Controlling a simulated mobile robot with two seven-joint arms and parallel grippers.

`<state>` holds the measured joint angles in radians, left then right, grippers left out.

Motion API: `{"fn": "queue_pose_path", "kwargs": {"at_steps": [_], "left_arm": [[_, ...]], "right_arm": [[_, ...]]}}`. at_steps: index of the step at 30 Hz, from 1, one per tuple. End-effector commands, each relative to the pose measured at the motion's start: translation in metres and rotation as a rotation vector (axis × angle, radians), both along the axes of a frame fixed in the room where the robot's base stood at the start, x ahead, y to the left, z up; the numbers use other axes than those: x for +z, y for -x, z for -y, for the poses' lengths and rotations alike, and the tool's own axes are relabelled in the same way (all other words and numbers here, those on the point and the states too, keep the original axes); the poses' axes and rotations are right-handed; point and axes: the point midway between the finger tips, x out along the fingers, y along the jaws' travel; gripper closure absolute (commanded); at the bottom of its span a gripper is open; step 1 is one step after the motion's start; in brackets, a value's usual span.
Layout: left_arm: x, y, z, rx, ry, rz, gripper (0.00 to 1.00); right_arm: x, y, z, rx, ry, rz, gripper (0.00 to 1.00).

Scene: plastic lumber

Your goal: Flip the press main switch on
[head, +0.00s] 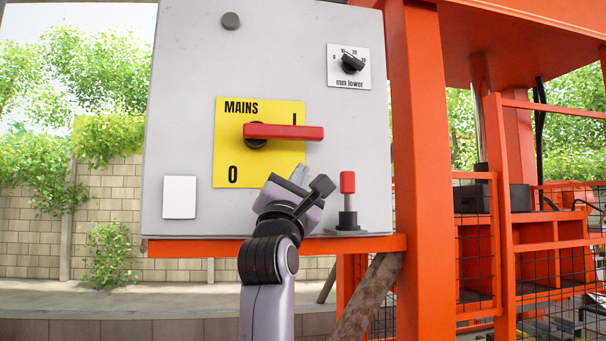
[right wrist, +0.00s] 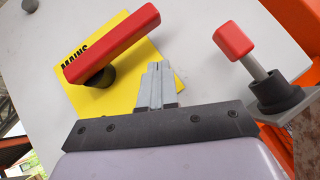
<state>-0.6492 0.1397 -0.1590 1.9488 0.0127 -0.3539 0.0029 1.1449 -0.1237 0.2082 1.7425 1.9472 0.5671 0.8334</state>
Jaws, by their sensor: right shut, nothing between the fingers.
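The main switch is a red bar handle (head: 284,132) on a yellow plate (head: 228,150) marked MAINS, with 0 at lower left and I at upper right. The handle lies about level, its free end to the right, below the I. In the right wrist view the handle (right wrist: 112,42) is at upper left, over the yellow plate (right wrist: 125,92). My right gripper (head: 303,172) is in front of the plate's lower right, below the handle. Its fingers (right wrist: 156,72) are shut and empty, apart from the handle in the picture. My left gripper is not in view.
A red-topped lever (head: 348,190) on a black base stands right of my right gripper; it also shows in the right wrist view (right wrist: 250,60). A "mm lower" dial (head: 351,63) is at the panel's upper right. An orange post (head: 418,130) borders the grey panel (head: 185,90).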

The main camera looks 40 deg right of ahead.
Motion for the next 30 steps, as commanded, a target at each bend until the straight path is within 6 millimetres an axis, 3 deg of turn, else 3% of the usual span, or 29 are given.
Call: {"fn": "queue_pose_path", "kwargs": {"at_steps": [6, 12, 18, 30], "left_arm": [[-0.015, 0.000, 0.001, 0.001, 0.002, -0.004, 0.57], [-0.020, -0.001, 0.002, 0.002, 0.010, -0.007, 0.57], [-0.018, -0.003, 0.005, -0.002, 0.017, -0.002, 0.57], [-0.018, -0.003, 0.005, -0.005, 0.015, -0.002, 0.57]], "right_arm": [[-0.035, 0.028, -0.017, 0.002, -0.002, 0.001, 1.00], [-0.057, 0.047, -0.029, 0.002, -0.002, 0.000, 1.00], [-0.066, 0.057, -0.035, 0.002, -0.003, 0.000, 1.00], [-0.067, 0.059, -0.035, 0.001, -0.002, -0.001, 1.00]]}}
